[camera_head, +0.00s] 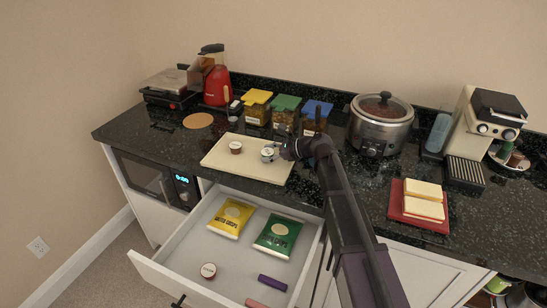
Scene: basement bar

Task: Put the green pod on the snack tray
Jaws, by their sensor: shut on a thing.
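The snack tray appears to be the flat cream board (222,157) on the dark counter, above the open drawer. A small pod (267,154) with a pale lid and a dark, bluish-green-looking side is at the tray's right part. My gripper (276,152) reaches in from the right and is shut on this pod. Its fingers partly hide the pod's right side. I cannot tell whether the pod touches the tray or is just above it. A brown pod (236,147) stands on the tray to the left, apart from my gripper.
Lidded containers (285,110) stand behind the tray, a slow cooker (381,124) to the right. A red board (396,214) with yellow-topped blocks lies farther right.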

